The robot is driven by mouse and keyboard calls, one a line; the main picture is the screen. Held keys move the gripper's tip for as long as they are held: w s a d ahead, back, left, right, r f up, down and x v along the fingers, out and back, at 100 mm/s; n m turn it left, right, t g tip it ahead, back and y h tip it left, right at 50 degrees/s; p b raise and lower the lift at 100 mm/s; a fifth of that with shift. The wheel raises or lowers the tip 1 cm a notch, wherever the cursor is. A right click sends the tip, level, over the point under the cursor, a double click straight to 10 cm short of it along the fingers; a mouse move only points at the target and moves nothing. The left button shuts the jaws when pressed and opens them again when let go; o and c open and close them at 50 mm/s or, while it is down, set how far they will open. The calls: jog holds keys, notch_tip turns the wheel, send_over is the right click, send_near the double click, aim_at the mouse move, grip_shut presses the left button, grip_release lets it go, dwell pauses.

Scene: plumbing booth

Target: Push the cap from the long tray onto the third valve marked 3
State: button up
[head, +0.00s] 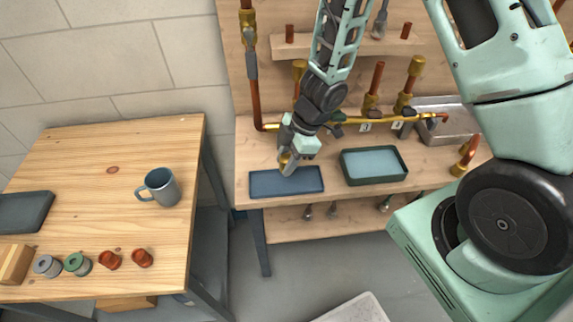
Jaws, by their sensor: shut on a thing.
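My gripper (287,161) points down over the long blue tray (261,184) on the workbench. It is shut on a small brass-coloured piece, likely the cap (284,158), which shows only partly between the fingers. I cannot tell whether the piece touches the tray. Behind, upright valves rise from a brass pipe run (350,124). A middle valve (377,76) has a bare copper top, and the one to its right (416,66) has a brass top. White number tags (366,128) hang below; the digits are too small to read surely. My arm hides part of the left valve (299,68).
A dark-rimmed tray (346,167) stands right of the long tray, with a metal basin (440,105) behind. A brass fitting (464,160) stands at the bench's right. The left table (110,190) holds a mug (160,187) and several small fittings. A floor gap separates table and bench.

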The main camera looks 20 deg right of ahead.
aim_at(287, 157)
notch_tip(287, 157, up, 5)
jog(key=shift+f+p, duration=0.2)
jog(key=shift+p, duration=0.75)
jog(key=shift+r+p, duration=2.05)
jog(key=shift+p, duration=0.4)
jog(key=shift+f, duration=0.1)
